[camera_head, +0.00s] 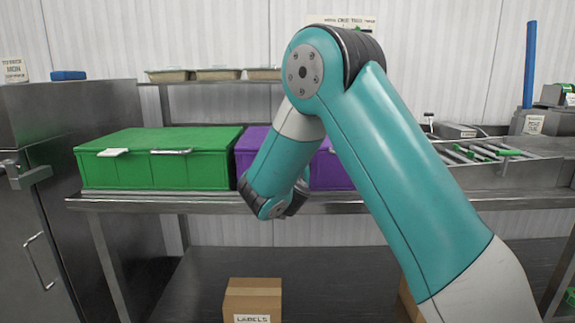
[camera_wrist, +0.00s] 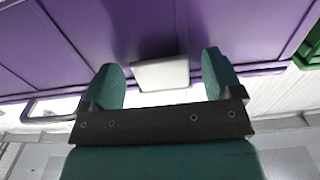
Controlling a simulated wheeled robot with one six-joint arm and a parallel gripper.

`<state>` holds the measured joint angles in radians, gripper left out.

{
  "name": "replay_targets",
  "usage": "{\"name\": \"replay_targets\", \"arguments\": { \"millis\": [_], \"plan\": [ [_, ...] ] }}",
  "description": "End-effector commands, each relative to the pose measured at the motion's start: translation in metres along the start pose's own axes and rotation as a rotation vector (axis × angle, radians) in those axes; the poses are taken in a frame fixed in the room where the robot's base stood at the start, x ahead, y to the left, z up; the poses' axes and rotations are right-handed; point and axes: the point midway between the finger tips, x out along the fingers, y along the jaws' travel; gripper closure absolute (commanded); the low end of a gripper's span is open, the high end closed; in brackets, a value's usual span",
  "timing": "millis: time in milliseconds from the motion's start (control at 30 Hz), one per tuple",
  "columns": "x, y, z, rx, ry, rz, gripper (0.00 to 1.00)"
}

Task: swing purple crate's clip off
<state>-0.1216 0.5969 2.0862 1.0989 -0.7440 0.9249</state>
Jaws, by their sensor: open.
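The purple crate (camera_head: 335,172) stands on the steel table, right of the green crate, and my arm hides its middle in the head view. In the wrist view the purple crate (camera_wrist: 110,35) fills the upper part. Its white clip (camera_wrist: 160,74) lies between the two teal fingers of my gripper (camera_wrist: 161,62). The gripper is open, with a finger on either side of the clip; I cannot tell whether they touch it. A metal handle (camera_wrist: 48,108) shows to the left of the clip. The head view hides the fingers behind my arm.
The green crate (camera_head: 130,173) with a white clip (camera_head: 113,152) and a handle (camera_head: 171,151) stands close on the left. A roller conveyor (camera_head: 485,150) is on the right. A shelf with several trays (camera_head: 218,74) is behind. A cardboard box (camera_head: 252,297) sits below.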

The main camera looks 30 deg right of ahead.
Motion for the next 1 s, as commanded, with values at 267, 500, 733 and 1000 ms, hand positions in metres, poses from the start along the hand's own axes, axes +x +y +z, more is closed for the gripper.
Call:
{"name": "replay_targets", "arguments": {
  "millis": [267,500,733,1000],
  "plan": [
    [0.000,0.000,0.000,0.000,0.000,0.000,0.64],
    [-0.001,0.000,-0.004,0.000,-0.018,-0.001,0.64],
    [-0.005,0.000,-0.012,0.002,-0.118,0.000,0.64],
    [-0.011,0.000,-0.023,0.002,-0.346,0.000,0.64]
  ]
}}
